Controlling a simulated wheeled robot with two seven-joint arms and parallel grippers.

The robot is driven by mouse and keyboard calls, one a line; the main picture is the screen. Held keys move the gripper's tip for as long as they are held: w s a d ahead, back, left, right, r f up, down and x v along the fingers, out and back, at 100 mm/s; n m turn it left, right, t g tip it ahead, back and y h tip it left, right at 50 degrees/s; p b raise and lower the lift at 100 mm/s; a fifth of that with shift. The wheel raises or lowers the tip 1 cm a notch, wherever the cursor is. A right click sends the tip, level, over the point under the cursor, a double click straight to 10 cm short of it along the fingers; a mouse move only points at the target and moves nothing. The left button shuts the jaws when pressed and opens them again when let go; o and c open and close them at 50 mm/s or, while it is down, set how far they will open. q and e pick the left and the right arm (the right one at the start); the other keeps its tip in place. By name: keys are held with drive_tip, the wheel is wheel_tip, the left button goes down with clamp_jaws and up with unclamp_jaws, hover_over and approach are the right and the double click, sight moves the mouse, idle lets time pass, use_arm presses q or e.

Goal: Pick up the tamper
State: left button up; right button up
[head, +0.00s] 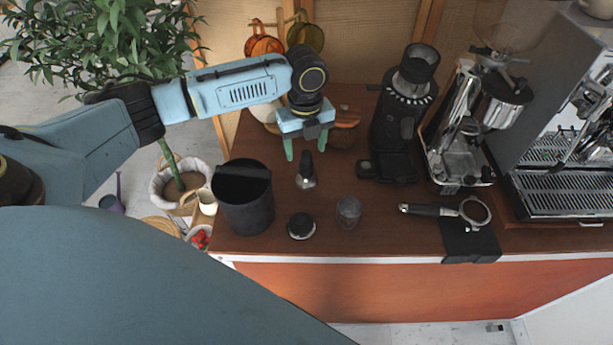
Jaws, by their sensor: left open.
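The tamper (306,181) stands upright on the brown counter, with a dark handle and a metal base. My left gripper (306,149) reaches in from the left and is above the tamper's handle. Its two green fingers are apart, one on each side of the handle in the picture, and nothing is gripped. I cannot tell how much height separates the fingers from the handle. My right gripper does not show.
A black knock bin (245,208) stands left of the tamper. A round black puck (301,227) and a small glass (348,212) are in front. A black grinder (394,140) stands to the right, and a portafilter (430,209) lies near the front edge.

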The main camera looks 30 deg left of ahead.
sight(306, 161)
use_arm(q)
drive_tip(key=shift+w+f, duration=0.2)
drive_tip(key=shift+f, duration=2.7)
drive_tip(key=c, duration=1.2)
